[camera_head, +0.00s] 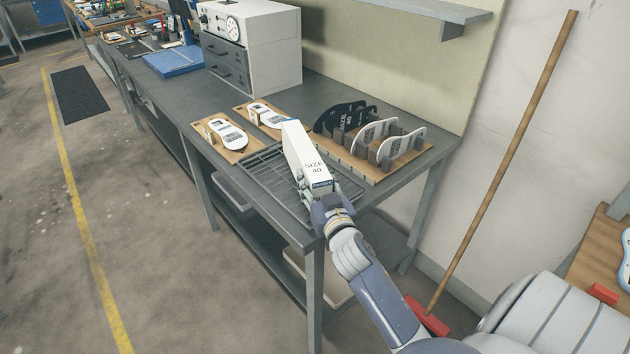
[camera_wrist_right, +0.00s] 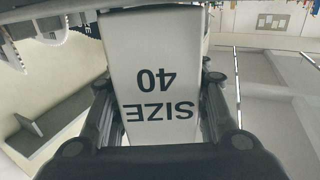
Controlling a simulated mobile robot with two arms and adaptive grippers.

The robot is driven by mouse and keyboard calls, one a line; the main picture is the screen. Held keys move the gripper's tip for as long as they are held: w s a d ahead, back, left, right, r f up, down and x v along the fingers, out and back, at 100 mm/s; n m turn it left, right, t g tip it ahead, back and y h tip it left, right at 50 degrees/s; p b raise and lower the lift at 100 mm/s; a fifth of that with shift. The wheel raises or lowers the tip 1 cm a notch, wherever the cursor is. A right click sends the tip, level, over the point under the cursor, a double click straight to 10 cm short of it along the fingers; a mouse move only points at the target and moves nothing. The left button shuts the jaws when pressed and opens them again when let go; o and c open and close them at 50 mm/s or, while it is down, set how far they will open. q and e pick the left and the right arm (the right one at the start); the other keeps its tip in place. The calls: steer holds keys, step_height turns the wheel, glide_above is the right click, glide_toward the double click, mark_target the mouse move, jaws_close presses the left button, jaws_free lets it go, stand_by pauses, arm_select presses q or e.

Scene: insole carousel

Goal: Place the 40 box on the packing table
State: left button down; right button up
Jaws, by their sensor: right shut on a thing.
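The 40 box (camera_head: 306,156) is a long white carton marked "SIZE 40". It is over the dark slatted tray (camera_head: 262,168) near the front end of the grey table (camera_head: 335,92). I cannot tell whether it touches the tray. My right gripper (camera_head: 327,190) is shut on the near end of the box. In the right wrist view the box (camera_wrist_right: 155,75) shows upside down between the two fingers of the right gripper (camera_wrist_right: 160,112). My left gripper is not in view. I cannot tell which table the task calls the packing table.
A wooden rack (camera_head: 385,165) of insole shapes stands right of the tray. Two wooden boards (camera_head: 232,152) with white insoles lie left of it. A grey drawer cabinet (camera_head: 262,50) and a blue mat (camera_head: 173,62) are farther back. A wooden pole (camera_head: 505,150) leans at the right.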

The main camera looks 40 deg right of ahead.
steer(key=shift+f, duration=0.1)
steer(key=o, duration=1.1)
